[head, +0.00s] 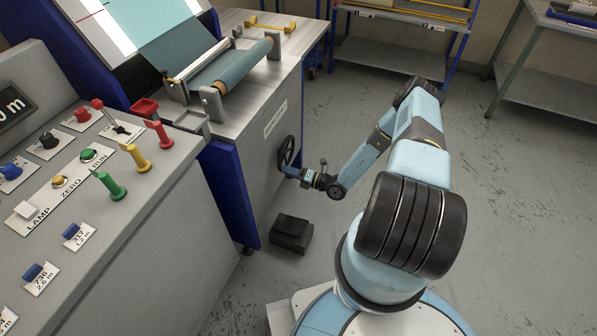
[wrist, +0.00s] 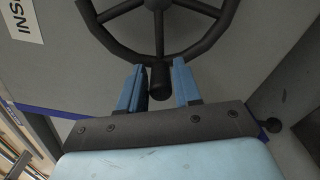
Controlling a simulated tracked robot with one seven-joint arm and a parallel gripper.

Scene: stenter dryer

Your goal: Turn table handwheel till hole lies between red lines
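The black spoked handwheel (head: 287,152) is on the grey side of the table (head: 265,140), below its label plate. In the wrist view the lower part of the wheel rim (wrist: 112,55) and some spokes show, with a dark handle knob (wrist: 160,82) at the bottom. My gripper (head: 297,174) is at the wheel's lower edge. In the wrist view its two blue fingers (wrist: 158,78) stand apart, one on each side of the knob, with small gaps visible. A short red line (head: 92,15) shows on the tilted panel at top left. I cannot make out the hole.
A control console (head: 110,215) with levers and buttons stands at left. A teal fabric roll (head: 235,65) lies on the table top. A dark box-like pedal (head: 291,233) is on the floor below the wheel. Shelving (head: 395,55) stands behind; the floor at right is clear.

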